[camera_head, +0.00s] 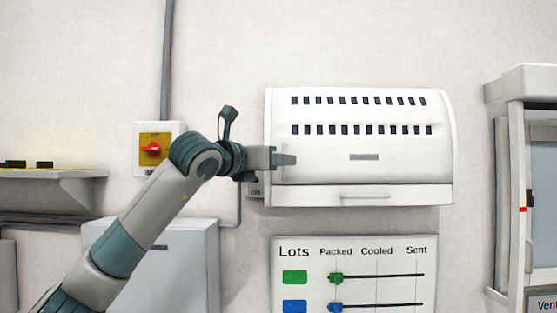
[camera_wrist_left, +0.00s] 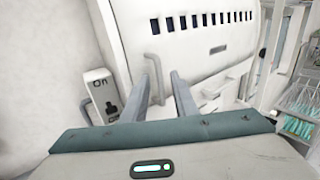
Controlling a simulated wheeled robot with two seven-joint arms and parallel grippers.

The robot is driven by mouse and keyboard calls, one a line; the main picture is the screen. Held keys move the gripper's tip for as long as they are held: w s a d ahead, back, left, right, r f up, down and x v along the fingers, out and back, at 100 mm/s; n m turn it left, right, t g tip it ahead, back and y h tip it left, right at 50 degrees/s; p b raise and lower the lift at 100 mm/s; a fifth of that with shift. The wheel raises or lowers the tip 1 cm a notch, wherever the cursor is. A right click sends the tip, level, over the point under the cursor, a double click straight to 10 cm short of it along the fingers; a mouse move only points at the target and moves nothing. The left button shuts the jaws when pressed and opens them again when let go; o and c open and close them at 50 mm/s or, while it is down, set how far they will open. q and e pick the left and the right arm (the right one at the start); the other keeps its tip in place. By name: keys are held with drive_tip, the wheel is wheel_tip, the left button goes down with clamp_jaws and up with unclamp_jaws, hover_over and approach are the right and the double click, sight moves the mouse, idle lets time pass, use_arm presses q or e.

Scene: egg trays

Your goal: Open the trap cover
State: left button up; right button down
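The trap cover (camera_head: 320,165) is the curved white front of a wall box, with two rows of dark slots. It looks closed. A pale handle bar (camera_head: 377,194) runs along its lower edge. The cover also shows in the left wrist view (camera_wrist_left: 200,55). My left gripper (camera_head: 282,166) is in front of the box's left side, left of the handle. In the left wrist view its two fingers (camera_wrist_left: 160,76) stand apart. A bent grey bar shows near them; I cannot tell whether they touch it. My right gripper is out of view.
A red switch on a yellow plate (camera_head: 164,143) is on the wall behind my left arm. A white cabinet (camera_head: 510,180) stands at the right.

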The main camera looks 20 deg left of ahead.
use_arm(q)
clamp_jaws()
idle(1.3)
